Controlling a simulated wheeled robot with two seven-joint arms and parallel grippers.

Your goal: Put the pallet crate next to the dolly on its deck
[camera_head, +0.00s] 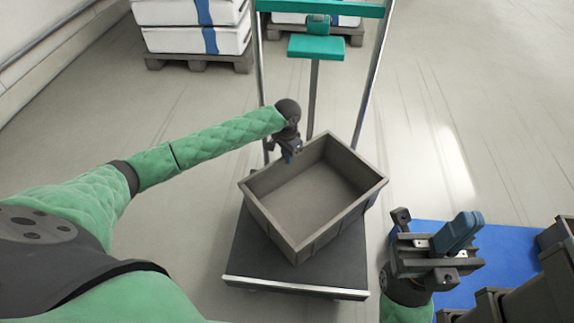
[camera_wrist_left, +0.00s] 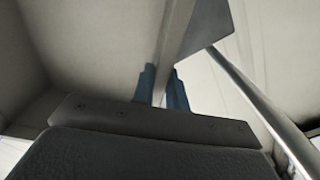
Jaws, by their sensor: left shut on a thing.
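The grey, empty, open-topped pallet crate (camera_head: 345,218) is over the deck of the dolly (camera_head: 340,268), turned at an angle to it. I cannot tell whether its base touches the deck. My left gripper (camera_head: 293,153) is shut on the crate's wall at the far left rim. In the left wrist view its blue fingers (camera_wrist_left: 162,90) are on both sides of the wall (camera_wrist_left: 178,38). My right gripper (camera_head: 462,228) is apart from the crate, at the right above a blue mat, with nothing seen in it; its finger gap is unclear.
The dolly's upright frame and teal handle (camera_head: 316,47) rise behind the crate. More grey crates (camera_head: 520,298) stand at the lower right by the blue mat (camera_head: 510,242). Pallets with white loads (camera_head: 195,40) stand at the back. The floor on the right is clear.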

